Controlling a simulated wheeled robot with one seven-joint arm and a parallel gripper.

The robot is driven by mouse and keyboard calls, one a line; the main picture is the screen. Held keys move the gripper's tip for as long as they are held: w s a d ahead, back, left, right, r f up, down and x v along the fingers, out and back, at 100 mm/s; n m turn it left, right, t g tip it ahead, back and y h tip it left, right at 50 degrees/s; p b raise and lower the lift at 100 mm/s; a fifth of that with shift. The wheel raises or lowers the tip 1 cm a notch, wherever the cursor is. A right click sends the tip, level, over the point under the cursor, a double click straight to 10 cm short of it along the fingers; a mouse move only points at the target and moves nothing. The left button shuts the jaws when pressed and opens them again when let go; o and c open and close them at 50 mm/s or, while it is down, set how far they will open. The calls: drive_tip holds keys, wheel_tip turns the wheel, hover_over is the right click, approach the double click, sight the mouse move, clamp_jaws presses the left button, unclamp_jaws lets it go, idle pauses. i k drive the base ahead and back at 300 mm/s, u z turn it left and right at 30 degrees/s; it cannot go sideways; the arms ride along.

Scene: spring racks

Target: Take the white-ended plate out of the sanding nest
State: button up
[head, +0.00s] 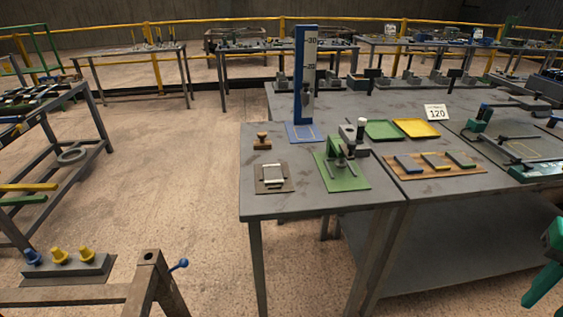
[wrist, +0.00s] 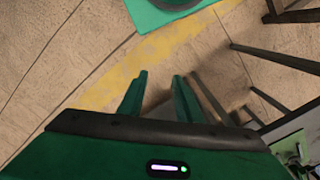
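A small brown nest board (head: 261,187) lies near the front left of the grey table. A plate with pale ends (head: 273,174) sits in it; its details are too small to make out. My gripper (wrist: 160,76) shows in the wrist view with its two green fingers apart and nothing between them. It points at the floor, away from the nest. A green part of my arm (head: 548,262) shows at the right edge of the head view, well to the right of the nest. Neither nest nor plate can be made out in the wrist view.
A green press (head: 343,165) stands just right of the nest. A wooden stamp (head: 262,142) and a tall blue gauge (head: 303,85) stand behind it. A board with several bars (head: 436,164) and green (head: 383,130) and yellow (head: 416,128) trays lie farther right.

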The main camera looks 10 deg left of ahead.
sight(273, 175)
drive_tip(key=u, duration=0.05)
drive_tip(key=i, duration=0.95)
